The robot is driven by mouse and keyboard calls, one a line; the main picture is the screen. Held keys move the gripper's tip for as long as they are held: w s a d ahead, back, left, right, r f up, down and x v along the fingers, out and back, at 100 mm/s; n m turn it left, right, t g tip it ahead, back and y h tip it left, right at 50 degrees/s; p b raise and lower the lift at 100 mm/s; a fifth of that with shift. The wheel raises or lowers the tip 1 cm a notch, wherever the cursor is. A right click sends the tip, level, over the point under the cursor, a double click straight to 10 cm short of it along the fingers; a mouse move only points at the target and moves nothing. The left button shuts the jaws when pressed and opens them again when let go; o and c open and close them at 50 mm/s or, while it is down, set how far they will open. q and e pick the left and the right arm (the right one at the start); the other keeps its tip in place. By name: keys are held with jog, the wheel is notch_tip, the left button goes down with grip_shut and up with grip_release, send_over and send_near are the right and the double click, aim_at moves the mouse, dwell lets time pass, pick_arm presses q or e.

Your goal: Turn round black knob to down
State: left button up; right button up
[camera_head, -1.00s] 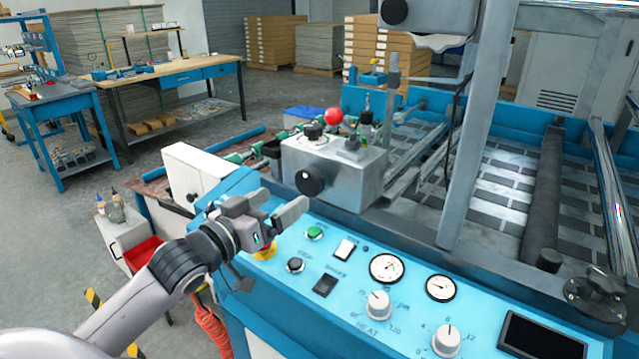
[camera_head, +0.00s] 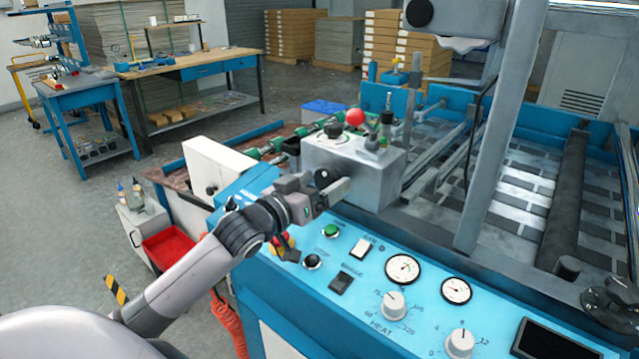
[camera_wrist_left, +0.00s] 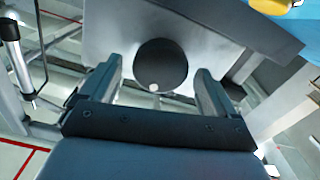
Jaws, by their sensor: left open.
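The round black knob (camera_head: 323,175) is on the front face of a grey metal box (camera_head: 372,182). In the head view it is partly hidden by my left gripper (camera_head: 316,186). In the left wrist view the knob (camera_wrist_left: 161,62) shows between the two fingers, with a small white dot near its rim at the lower left. My left gripper is open, with one finger on each side of the knob in that view. I cannot tell whether either finger touches it. My right gripper is not in view.
Below the box is a blue control panel (camera_head: 345,310) with buttons, gauges and white dials. A red ball-topped lever (camera_head: 355,117) and a small black knob (camera_head: 333,130) stand on the box. A white box (camera_head: 219,167) is to the left. A grey upright post (camera_head: 490,150) rises at the right.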

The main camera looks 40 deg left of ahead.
pick_arm(q)
jog(key=c, duration=1)
jog(key=shift+c, duration=0.2)
